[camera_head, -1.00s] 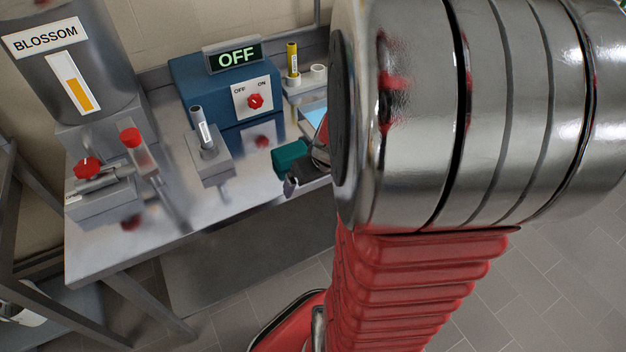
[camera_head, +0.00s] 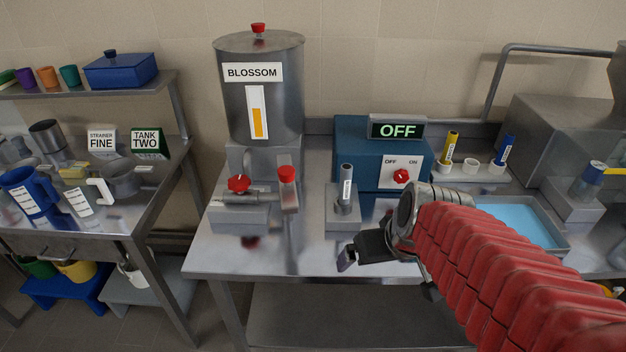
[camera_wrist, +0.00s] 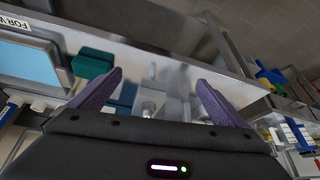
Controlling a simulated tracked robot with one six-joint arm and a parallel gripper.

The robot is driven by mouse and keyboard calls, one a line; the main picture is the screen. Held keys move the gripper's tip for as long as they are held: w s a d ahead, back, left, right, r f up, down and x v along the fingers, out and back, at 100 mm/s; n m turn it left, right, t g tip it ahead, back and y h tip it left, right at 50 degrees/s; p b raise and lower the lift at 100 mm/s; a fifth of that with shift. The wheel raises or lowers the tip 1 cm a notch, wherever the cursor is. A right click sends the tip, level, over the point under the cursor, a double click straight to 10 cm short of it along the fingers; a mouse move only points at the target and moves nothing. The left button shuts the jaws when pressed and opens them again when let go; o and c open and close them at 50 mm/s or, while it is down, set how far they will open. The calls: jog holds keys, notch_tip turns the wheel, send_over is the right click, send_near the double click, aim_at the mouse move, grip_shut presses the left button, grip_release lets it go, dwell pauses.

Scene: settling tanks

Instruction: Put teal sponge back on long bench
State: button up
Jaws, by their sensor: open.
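In the wrist view, a teal sponge (camera_wrist: 92,63) lies on the steel bench (camera_wrist: 130,52) beside the light blue basin, just outside my left-hand finger. I cannot tell whether the finger touches it. My gripper (camera_wrist: 160,77) is open, with nothing between its two purple-grey fingers. In the head view, my gripper (camera_head: 350,256) is over the front edge of the steel bench (camera_head: 240,258). The sponge does not show there now; my gripper and red-sleeved arm cover part of the bench.
The bench carries the Blossom tank (camera_head: 262,110), a valve with a red knob (camera_head: 238,184), a grey post (camera_head: 346,190), a blue switch box (camera_head: 365,150) reading OFF and a blue basin (camera_head: 515,222). A side table (camera_head: 110,212) stands left. The bench's front left is clear.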

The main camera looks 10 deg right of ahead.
jog(key=s+a+r, duration=0.5)
jog(key=a, duration=0.1)
jog(key=shift+s+a+r+n, duration=0.3)
jog(key=shift+s+r, duration=0.1)
